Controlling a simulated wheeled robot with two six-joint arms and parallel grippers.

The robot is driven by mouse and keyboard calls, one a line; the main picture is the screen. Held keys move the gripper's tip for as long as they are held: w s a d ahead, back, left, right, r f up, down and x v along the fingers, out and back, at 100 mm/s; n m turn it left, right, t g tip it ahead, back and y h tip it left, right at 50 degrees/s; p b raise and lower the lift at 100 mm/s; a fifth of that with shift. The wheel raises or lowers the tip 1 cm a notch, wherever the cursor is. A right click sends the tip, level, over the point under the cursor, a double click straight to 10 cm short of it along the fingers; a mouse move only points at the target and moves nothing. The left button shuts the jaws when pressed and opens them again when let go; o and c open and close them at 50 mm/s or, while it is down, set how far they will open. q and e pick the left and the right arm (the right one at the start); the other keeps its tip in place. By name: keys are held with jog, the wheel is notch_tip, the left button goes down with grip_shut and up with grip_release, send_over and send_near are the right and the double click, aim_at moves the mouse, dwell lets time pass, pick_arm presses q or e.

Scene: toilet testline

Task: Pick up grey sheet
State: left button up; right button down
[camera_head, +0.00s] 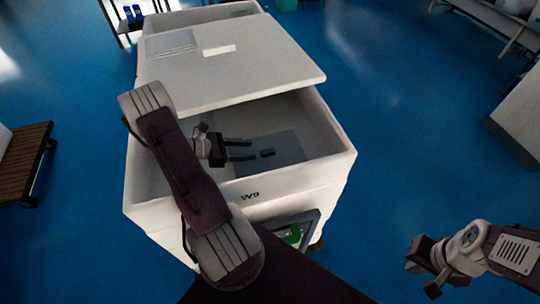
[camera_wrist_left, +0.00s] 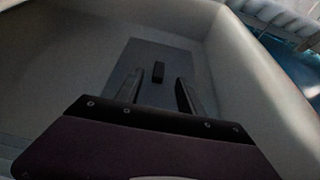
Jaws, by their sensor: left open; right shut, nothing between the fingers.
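The grey sheet (camera_head: 286,146) lies on the floor inside the white bin marked W9 (camera_head: 325,166), with a small dark block-like handle (camera_head: 267,152) on it. It also shows in the left wrist view (camera_wrist_left: 185,57), the dark handle (camera_wrist_left: 158,72) upright in the picture. My left gripper (camera_head: 243,151) is inside the bin, open, its fingers pointing towards the handle. In the left wrist view the left gripper's fingertips (camera_wrist_left: 157,90) are on either side of the line to the handle, which appears just beyond them. My right gripper (camera_head: 425,273) is outside the bin, shut and empty.
A white lid (camera_head: 260,72) covers the bin's back part, and its front edge overhangs the opening. The bin's walls surround the left gripper. A wooden trolley (camera_head: 22,160) stands at left. Blue floor (camera_head: 400,130) is clear to the right.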

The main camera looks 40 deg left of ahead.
aim_at(268, 151)
pick_arm(q)
jog(key=shift+w+d+f, duration=0.1)
jog(key=shift+w+d, duration=0.35)
jog(key=shift+d, duration=0.05)
jog(key=shift+w+f+p, duration=0.15)
jog(key=shift+f+p, duration=0.05)
jog(key=shift+p, duration=0.1)
jog(key=shift+f, duration=0.15)
jog(key=shift+w+d, duration=0.1)
jog(key=p+x, duration=0.2)
jog(key=x, duration=0.2)
jog(key=shift+w+d+f, duration=0.1)
jog(key=shift+w+d, duration=0.1)
jog(key=shift+w, duration=0.1)
jog(key=shift+w+d+f, duration=0.1)
jog(key=shift+w+f, duration=0.1)
pick_arm(e)
jog(key=r, duration=0.3)
jog(key=shift+s+a+r, duration=0.25)
jog(key=shift+s+r, duration=0.05)
